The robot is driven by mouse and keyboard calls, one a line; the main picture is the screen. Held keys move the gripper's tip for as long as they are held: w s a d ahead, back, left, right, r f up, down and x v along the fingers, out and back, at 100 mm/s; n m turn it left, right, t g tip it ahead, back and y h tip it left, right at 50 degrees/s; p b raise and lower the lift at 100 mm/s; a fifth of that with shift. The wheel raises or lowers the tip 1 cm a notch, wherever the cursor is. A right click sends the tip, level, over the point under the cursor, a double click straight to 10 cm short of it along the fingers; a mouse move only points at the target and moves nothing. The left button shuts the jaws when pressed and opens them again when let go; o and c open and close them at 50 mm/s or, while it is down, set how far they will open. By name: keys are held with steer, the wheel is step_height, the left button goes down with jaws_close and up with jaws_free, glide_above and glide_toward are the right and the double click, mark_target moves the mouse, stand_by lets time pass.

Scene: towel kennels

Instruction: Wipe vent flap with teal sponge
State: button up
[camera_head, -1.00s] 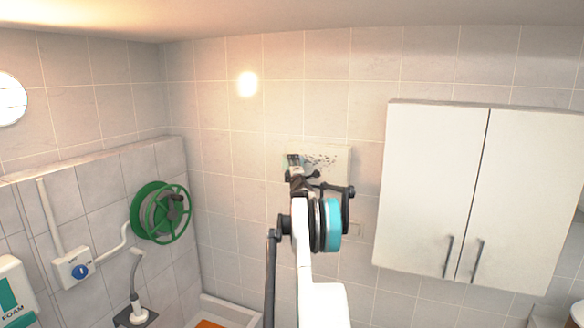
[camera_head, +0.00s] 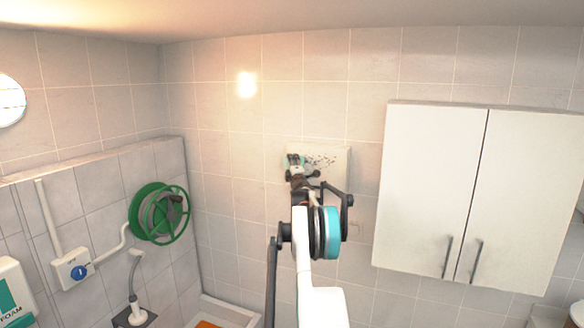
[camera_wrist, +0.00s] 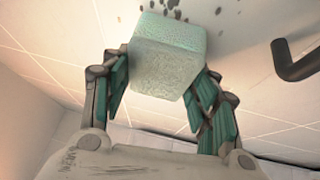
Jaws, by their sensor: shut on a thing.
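The vent flap (camera_head: 338,180) is a pale cream panel on the tiled back wall, with dark specks over its upper part. My gripper (camera_head: 294,161) is at its upper left in the head view. In the wrist view my gripper (camera_wrist: 160,85) is shut on the teal sponge (camera_wrist: 168,58), a pale blue-green block held between the teal-padded fingers. Several dark specks show just beyond the sponge's top edge in the wrist view. The sponge's far face is hidden, so I cannot tell for sure whether it touches the flap. My arm covers the flap's lower left part.
A white two-door cabinet (camera_head: 430,185) hangs to the right of the flap. A green hose reel (camera_head: 160,213) is on the left wall, above a box with a blue knob (camera_head: 73,268). A dark bent bar (camera_wrist: 297,62) shows at the wrist view's right.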

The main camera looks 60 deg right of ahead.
steer(key=shift+d, duration=0.1)
steer(key=shift+s+d+b, duration=0.2)
steer(key=shift+s+b, duration=0.45)
steer(key=shift+s, duration=1.1)
steer(key=shift+s+d+b, duration=0.2)
steer(key=shift+s+b, duration=0.45)
steer(key=shift+s, duration=1.1)
steer(key=shift+s+d+b, duration=0.2)
steer(key=shift+s+b, duration=0.45)
steer(key=shift+s, duration=1.1)
steer(key=shift+s+d+b, duration=0.15)
steer(key=shift+s+b, duration=0.3)
steer(key=shift+s, duration=1.1)
steer(key=shift+s+d+b, duration=0.15)
steer(key=shift+s+b, duration=0.3)
steer(key=shift+s, duration=1.15)
steer(key=shift+s+d+b, duration=0.15)
steer(key=shift+s+b, duration=0.3)
steer(key=shift+s, duration=1.1)
steer(key=shift+w, duration=0.1)
